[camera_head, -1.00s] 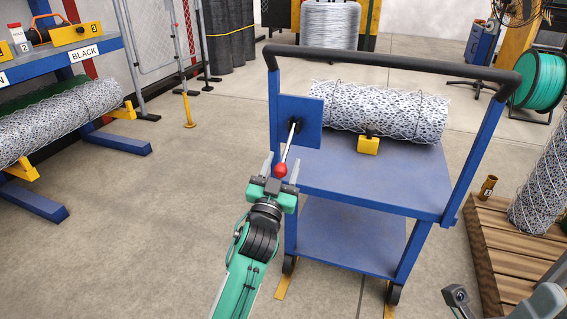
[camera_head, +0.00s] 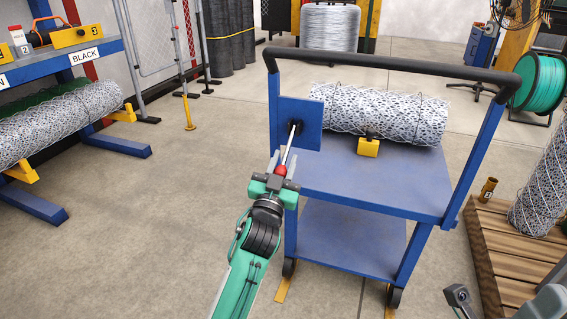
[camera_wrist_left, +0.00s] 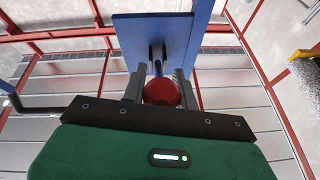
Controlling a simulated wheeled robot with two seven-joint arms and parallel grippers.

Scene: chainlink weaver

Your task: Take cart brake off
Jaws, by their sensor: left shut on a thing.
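The blue cart (camera_head: 360,185) stands in front of me with a black push bar across its top. A blue plate (camera_head: 308,118) on its left post carries the brake lever (camera_head: 288,147), a grey rod with a red ball knob (camera_head: 281,169). The lever slants down toward me. My left gripper (camera_head: 280,166) is shut on the red knob, with a finger on each side. In the left wrist view the red knob (camera_wrist_left: 161,92) sits between the two fingers, with the blue plate (camera_wrist_left: 155,40) beyond. A grey part of my right arm shows at the lower right; its fingertips are not clear.
A mesh roll (camera_head: 380,112) lies on the cart's top shelf behind a yellow block (camera_head: 368,147). A wooden pallet (camera_head: 510,250) stands right of the cart. A blue rack (camera_head: 110,140) is at the left. The floor between rack and cart is clear.

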